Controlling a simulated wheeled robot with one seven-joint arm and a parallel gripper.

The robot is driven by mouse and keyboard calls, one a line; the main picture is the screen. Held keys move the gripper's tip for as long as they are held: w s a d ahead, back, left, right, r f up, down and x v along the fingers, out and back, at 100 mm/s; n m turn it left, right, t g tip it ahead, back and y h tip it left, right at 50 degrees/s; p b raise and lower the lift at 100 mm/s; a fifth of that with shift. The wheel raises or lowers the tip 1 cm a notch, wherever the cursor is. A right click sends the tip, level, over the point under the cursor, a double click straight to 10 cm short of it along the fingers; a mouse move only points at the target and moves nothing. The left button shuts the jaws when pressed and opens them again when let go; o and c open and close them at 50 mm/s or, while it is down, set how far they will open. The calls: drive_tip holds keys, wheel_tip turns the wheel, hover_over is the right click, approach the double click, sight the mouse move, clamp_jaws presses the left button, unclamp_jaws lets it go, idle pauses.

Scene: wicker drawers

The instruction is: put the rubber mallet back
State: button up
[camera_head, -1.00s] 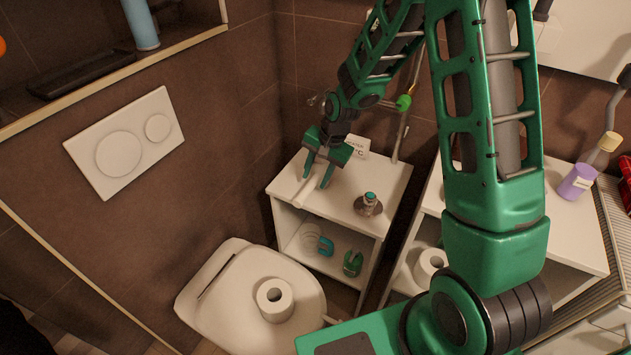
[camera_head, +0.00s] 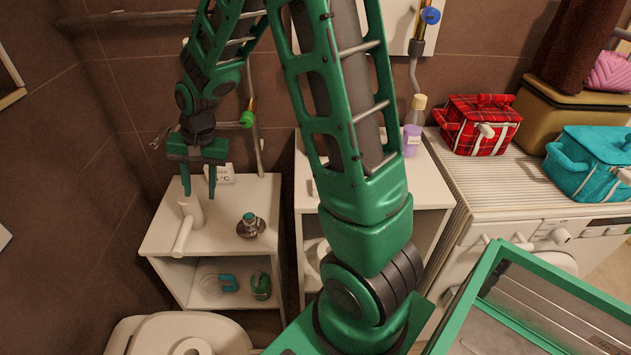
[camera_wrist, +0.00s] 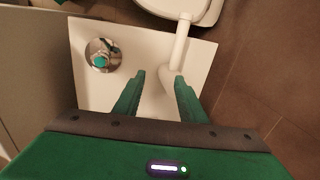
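A pale off-white mallet (camera_head: 188,222) lies on the top of a small white cabinet (camera_head: 231,194), its handle reaching over the front edge. My gripper (camera_head: 199,193) hangs over the mallet's head end, pointing down, fingers apart. In the wrist view the mallet (camera_wrist: 179,48) runs up and away from my gripper (camera_wrist: 160,77). Its head end is beside the right finger and partly hidden by it. The gap between the fingers shows mostly bare white top. The gripper holds nothing.
A round metal fitting with a teal knob (camera_head: 250,225) stands right of the mallet. Below, a teal U-shaped item (camera_head: 229,283) and a green item (camera_head: 261,286) sit on the shelf. A red plaid bag (camera_head: 478,126) and a teal bag (camera_head: 590,165) are on the ribbed surface at right.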

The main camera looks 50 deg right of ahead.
drive_tip(key=s+d+r+n+h, duration=0.1)
drive_tip(key=s+d+r, duration=0.3)
drive_tip(key=s+d, duration=0.15)
drive_tip(key=s+d+r+h, duration=0.1)
drive_tip(key=s+d+r, duration=0.35)
drive_tip(key=s, duration=0.25)
drive_tip(key=s+d+r+g, duration=0.1)
drive_tip(key=s+d, duration=0.1)
drive_tip(key=s, duration=0.7)
drive_tip(key=s+d+r+n, duration=0.1)
drive_tip(key=s+d, duration=0.2)
drive_tip(key=s, duration=0.7)
drive_tip(key=shift+r+g, duration=0.15)
drive_tip(key=shift+g, duration=0.25)
